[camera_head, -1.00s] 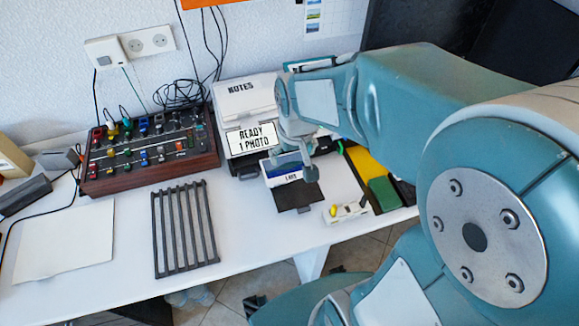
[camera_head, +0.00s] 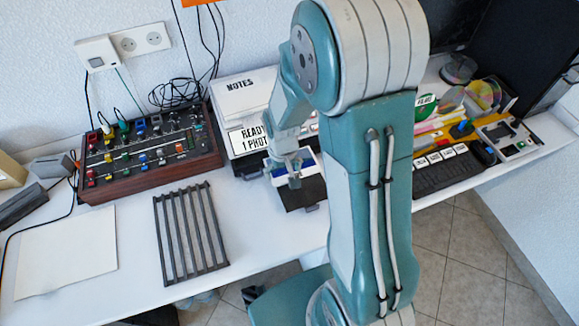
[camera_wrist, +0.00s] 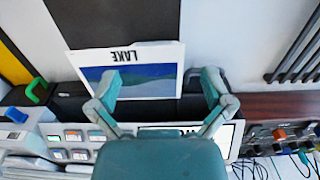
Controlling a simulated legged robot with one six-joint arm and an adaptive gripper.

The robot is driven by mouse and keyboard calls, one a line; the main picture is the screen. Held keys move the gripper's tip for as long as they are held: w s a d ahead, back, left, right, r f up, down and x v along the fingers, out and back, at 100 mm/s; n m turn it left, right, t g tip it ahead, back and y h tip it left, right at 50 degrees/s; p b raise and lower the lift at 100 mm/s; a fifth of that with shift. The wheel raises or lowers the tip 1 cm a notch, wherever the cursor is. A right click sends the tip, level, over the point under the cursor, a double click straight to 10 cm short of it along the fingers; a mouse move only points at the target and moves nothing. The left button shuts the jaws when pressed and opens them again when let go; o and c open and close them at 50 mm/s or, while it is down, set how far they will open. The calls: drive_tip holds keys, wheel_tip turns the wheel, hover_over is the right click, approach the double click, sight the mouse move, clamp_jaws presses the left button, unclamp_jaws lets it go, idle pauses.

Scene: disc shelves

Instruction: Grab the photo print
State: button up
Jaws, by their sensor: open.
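The photo print (camera_wrist: 133,57) is a white-bordered card with a blue and green lake picture and the word LAKE, upside down in the wrist view. It sticks out of the dark front of the printer (camera_head: 240,100), over a dark tray (camera_wrist: 115,18). Nothing is held.
A slatted rack (camera_head: 190,232) lies on the table left of the printer. A control box with coloured knobs (camera_head: 150,155) stands behind it. A blank sheet (camera_head: 65,250) lies far left. A keyboard (camera_head: 452,172) and discs (camera_head: 482,95) are at the right.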

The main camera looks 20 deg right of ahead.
sight(286, 182)
drive_tip(key=f, duration=0.2)
drive_tip(key=d+f, duration=0.1)
drive_tip(key=f, duration=0.1)
drive_tip(key=shift+f, duration=0.15)
drive_tip(key=shift+a, duration=0.3)
drive_tip(key=c, duration=0.4)
drive_tip(key=shift+d, duration=0.1)
drive_tip(key=c, duration=0.4)
